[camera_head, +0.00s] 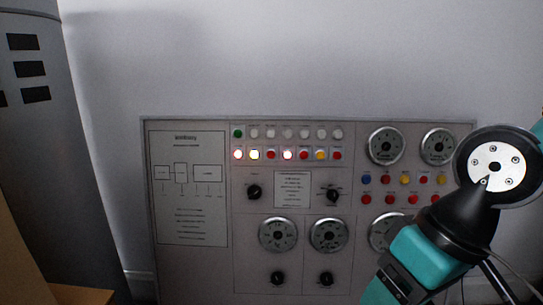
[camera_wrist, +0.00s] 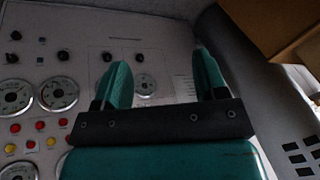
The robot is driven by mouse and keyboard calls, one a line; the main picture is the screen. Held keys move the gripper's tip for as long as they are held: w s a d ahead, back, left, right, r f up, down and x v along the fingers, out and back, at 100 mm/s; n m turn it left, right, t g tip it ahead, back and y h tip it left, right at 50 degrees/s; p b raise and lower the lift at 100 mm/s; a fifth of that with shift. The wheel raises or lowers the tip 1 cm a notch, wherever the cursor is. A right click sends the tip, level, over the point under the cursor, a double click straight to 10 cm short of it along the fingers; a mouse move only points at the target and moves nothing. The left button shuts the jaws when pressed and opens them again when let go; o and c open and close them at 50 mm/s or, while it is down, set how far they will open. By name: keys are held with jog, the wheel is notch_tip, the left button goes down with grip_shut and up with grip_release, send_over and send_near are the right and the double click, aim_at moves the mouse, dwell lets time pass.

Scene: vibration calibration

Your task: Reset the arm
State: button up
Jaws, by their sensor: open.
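My arm (camera_head: 420,250), teal and black, rises at the right of the head view. It covers part of the lower right of the control panel, and its round joint with a pale bolted cap shows at the far right. I cannot make out my gripper's fingers in the head view. In the wrist view my gripper (camera_wrist: 161,78) shows two teal fingers on a dark bar. The fingers stand wide apart with nothing between them. The panel face is behind them, and the distance to it is hard to judge.
The control panel (camera_head: 190,262) stands against a pale wall, with dials, knobs, coloured buttons and lamps, several lit. A grey curved cabinet (camera_head: 60,150) with dark slots stands at the left. A brown box-like edge (camera_head: 22,250) is at the lower left.

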jog(key=s+r+n+g, duration=0.1)
jog(key=s+r+n, duration=0.1)
jog(key=s, duration=0.2)
notch_tip(320, 180, up, 37)
jog(key=p, duration=3.8)
jog(key=shift+d+y, duration=0.15)
jog(key=shift+y, duration=0.15)
